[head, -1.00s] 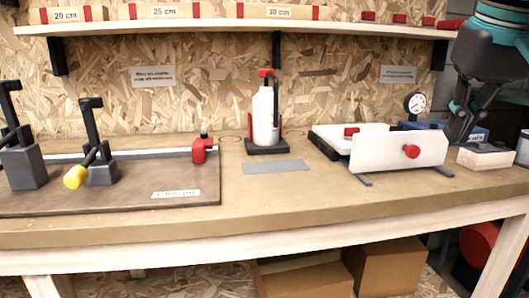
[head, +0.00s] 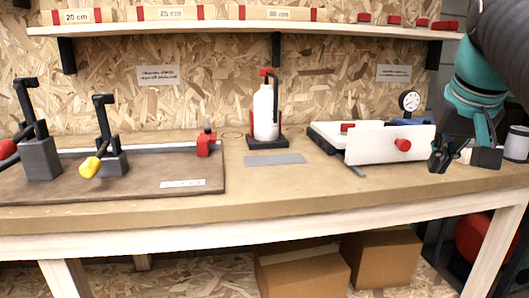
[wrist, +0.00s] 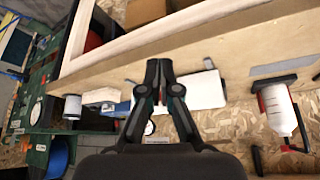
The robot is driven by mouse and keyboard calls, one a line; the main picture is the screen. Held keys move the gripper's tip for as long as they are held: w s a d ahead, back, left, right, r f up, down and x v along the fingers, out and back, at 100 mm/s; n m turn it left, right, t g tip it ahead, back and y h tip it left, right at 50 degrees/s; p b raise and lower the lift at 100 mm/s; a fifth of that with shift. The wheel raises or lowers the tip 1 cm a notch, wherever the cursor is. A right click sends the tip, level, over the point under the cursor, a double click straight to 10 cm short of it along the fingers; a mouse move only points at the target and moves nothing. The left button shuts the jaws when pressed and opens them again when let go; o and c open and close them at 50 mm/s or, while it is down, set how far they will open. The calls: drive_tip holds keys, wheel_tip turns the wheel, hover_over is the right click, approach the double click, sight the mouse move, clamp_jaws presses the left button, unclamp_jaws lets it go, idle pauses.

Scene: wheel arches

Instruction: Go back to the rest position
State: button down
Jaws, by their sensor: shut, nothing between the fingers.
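My gripper (head: 440,163) hangs at the right of the head view, beside the right end of the white plate fixture (head: 385,144), and nothing is in it. In the wrist view my gripper (wrist: 158,68) has its fingers together, pointing toward the bench front edge. The arm reaches down from the upper right and hides part of the bench's right end. The white plate fixture with its red knob (head: 403,145) is also partly behind the fingers in the wrist view (wrist: 205,90).
A white bottle (head: 263,112) stands mid-bench in a holder. Clamps with a yellow handle (head: 90,167) and a red handle stand left on a brown board (head: 110,190). A dial gauge (head: 409,101) and a grey can (head: 517,144) are at right. A shelf (head: 240,27) runs above.

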drive_tip(key=s+a+f+n, duration=0.1)
drive_tip(key=s+a+f, duration=0.2)
drive_tip(key=f, duration=0.6)
drive_tip(key=s+a+f+n+y, duration=0.1)
drive_tip(key=s+a+f, duration=0.3)
drive_tip(key=f, duration=0.5)
drive_tip(key=s+a+f+n, duration=0.1)
drive_tip(key=s+a+f, duration=0.2)
drive_tip(key=f, duration=0.6)
drive_tip(key=shift+s+a, duration=0.25)
drive_tip(key=shift+a, duration=1)
